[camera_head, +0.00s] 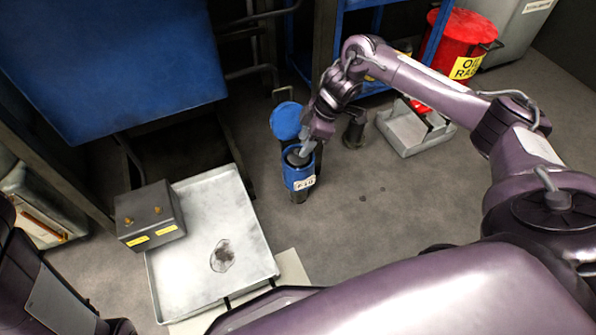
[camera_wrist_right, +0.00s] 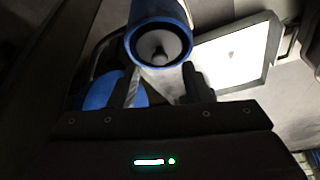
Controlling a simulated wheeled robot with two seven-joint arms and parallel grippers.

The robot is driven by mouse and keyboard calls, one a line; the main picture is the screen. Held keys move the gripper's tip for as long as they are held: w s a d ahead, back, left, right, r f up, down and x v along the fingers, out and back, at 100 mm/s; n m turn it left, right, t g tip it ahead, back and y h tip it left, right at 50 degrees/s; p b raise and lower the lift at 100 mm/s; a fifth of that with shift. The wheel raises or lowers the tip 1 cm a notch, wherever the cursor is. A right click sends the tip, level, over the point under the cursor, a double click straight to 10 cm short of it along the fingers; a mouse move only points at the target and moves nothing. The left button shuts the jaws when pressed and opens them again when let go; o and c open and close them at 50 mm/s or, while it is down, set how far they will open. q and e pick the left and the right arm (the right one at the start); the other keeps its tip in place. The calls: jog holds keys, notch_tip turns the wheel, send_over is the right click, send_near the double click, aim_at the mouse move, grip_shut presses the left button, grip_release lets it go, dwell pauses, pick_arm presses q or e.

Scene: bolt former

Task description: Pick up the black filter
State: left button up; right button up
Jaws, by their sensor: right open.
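A blue cylindrical housing (camera_head: 298,178) with a pale label stands on the floor at the centre, its round blue lid (camera_head: 286,121) swung open behind it. In the right wrist view, the housing (camera_wrist_right: 133,37) shows its open mouth. A dark round filter (camera_wrist_right: 146,54) with a central knob sits inside it. My right gripper (camera_head: 306,149) is at the housing's mouth and partly covers it. In the right wrist view, its two fingers (camera_wrist_right: 163,86) are apart, with nothing between them; whether they touch the filter cannot be told. My left gripper is out of view.
A grey metal tray (camera_head: 190,285) with a dark stain lies to the left, a grey box (camera_head: 150,215) at its left edge. A small open metal bin (camera_head: 407,143) and a red oily-rag can (camera_head: 462,45) stand to the right. A blue machine panel (camera_head: 110,60) overhangs the upper left.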

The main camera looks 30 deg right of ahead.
aim_at(298, 165)
jog(key=b+x, duration=0.1)
jog(key=x, duration=0.2)
jog(key=shift+b, duration=0.3)
grip_shut()
